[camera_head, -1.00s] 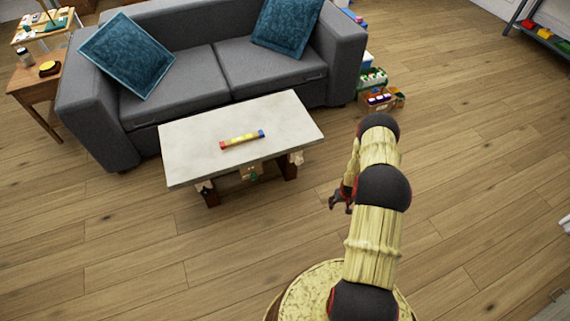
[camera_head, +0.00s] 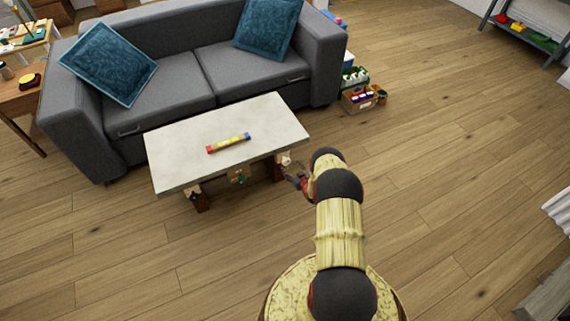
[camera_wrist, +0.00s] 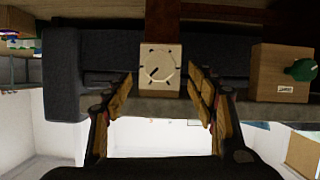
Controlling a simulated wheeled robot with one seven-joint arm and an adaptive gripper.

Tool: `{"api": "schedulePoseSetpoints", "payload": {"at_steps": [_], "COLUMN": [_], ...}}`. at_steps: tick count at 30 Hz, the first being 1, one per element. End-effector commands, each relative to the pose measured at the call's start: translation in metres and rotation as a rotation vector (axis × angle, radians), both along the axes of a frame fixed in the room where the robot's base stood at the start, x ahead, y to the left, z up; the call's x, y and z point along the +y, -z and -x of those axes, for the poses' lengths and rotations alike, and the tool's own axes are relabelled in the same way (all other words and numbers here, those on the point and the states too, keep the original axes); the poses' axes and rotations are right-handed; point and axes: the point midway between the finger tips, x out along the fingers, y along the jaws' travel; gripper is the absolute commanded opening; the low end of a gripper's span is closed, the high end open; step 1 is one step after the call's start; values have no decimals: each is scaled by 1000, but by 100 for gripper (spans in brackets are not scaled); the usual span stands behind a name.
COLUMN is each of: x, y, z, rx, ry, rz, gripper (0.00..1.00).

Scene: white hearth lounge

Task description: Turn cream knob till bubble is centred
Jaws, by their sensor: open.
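The cream knob (camera_wrist: 159,69) is a pale dial with a dark pointer line on a square cream plate. It also shows at the table's right front corner in the head view (camera_head: 285,160). My gripper (camera_wrist: 161,88) is open, its fingers apart on either side of the knob in the wrist view, with no clear contact. In the head view my gripper (camera_head: 296,182) is just in front of that corner. A level (camera_head: 228,143) with red and blue ends and a yellow middle lies on the tabletop; its bubble is too small to make out.
The low table (camera_head: 180,170) has a pale top. A green knob (camera_wrist: 301,70) is on a wooden block beside the cream one. A grey sofa (camera_head: 170,90) stands behind the table. A wooden box (camera_head: 362,98) is on the floor at right. Floor in front is clear.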

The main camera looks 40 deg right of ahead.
Motion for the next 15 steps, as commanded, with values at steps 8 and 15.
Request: {"api": "schedulePoseSetpoints", "payload": {"at_steps": [8, 15], "x": [-10, -15], "y": [21, 28], "z": [-38, -57], "rx": [1, 4], "ry": [0, 1], "rz": [0, -2], "gripper": [57, 57]}}
